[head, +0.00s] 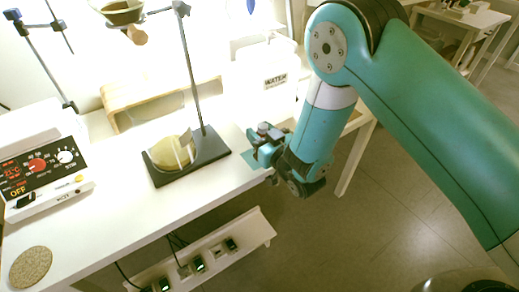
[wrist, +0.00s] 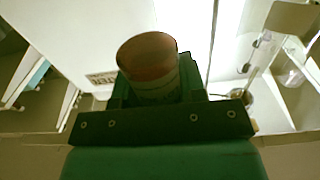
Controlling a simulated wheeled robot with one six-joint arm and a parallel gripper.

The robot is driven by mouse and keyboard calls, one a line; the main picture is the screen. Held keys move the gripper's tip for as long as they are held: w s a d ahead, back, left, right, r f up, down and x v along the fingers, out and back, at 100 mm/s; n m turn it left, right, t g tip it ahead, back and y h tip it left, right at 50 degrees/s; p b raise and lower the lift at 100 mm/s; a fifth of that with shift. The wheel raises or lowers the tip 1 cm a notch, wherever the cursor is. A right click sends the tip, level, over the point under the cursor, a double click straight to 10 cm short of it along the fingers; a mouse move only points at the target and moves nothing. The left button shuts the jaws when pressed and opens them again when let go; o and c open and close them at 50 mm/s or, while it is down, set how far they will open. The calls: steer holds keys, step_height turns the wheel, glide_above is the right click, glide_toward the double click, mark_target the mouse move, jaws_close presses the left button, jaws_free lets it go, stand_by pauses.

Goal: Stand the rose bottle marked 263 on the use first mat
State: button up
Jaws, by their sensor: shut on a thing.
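My gripper (head: 266,140) is at the right edge of the white bench, beside the stand. It is shut on a small bottle (head: 264,129) with a dark top. In the wrist view the held bottle (wrist: 150,66) shows a reddish-brown round top and a paler band below, between the dark green jaws (wrist: 152,90). Its number and label cannot be read. I cannot tell whether its base touches the bench. No mat marked use first can be made out.
A stand with a dark base (head: 213,147) and upright rod is close left of my gripper. A white labelled box (head: 272,82) is behind it. A hotplate (head: 45,165) and round cork mat (head: 30,267) are at left. The bench front middle (head: 120,222) is clear.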

steer(key=shift+f, duration=2.75)
steer(key=shift+f, duration=0.25)
steer(key=o, duration=1)
steer(key=shift+r, duration=0.1)
steer(key=shift+r, duration=0.1)
